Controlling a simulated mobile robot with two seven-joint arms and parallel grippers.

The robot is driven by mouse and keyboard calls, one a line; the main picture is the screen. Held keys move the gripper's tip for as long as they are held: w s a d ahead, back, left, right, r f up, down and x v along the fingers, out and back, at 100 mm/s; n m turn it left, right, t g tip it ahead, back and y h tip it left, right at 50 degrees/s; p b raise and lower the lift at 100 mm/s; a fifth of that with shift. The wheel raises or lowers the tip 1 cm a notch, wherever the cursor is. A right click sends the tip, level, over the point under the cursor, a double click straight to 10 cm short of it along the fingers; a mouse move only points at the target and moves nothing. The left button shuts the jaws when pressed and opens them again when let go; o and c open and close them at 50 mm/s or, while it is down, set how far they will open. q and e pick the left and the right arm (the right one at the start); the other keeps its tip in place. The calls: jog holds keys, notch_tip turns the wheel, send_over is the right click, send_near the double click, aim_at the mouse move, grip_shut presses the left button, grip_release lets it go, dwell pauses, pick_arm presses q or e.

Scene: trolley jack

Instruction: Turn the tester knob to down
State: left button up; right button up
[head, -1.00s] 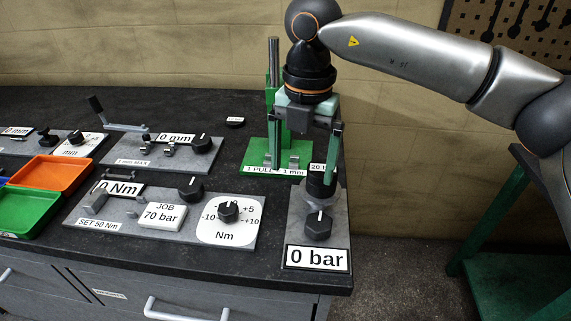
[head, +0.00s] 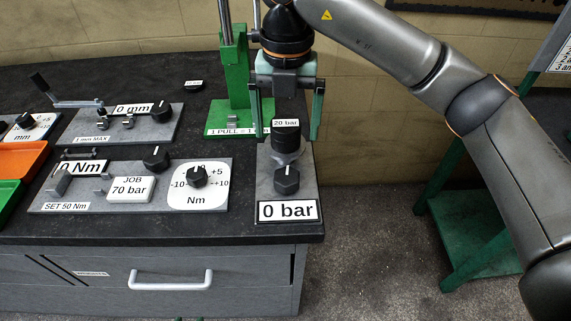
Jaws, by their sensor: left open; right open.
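A grey plate (head: 304,192) at the bench's right front corner carries a "0 bar" sign (head: 288,211). A black knob (head: 286,181) stands on it, its white mark pointing up in the picture, away from the sign. Behind the knob stands a black cylinder (head: 286,138) with a "20 bar" label on a clear base. My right gripper (head: 287,128) points down, open, its two fingers on either side of the cylinder's upper part in the picture. Whether they touch it I cannot tell. My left gripper is not in view.
Left of the plate is a panel with a "JOB 70 bar" block (head: 131,189) and a dial knob (head: 197,177). A green press stand (head: 234,80) rises behind. Farther left are orange (head: 20,158) and green trays. Open floor lies right of the bench.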

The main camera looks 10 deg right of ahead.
aim_at(287, 177)
notch_tip(287, 177, down, 12)
jog(key=shift+f, duration=0.2)
dwell(0.4)
jog(key=c, duration=1.4)
jog(key=shift+o, duration=0.2)
jog(key=shift+f+n+b, duration=0.1)
jog(key=shift+n+b, duration=0.2)
jog(key=shift+b, duration=0.05)
jog(key=shift+n, duration=0.5)
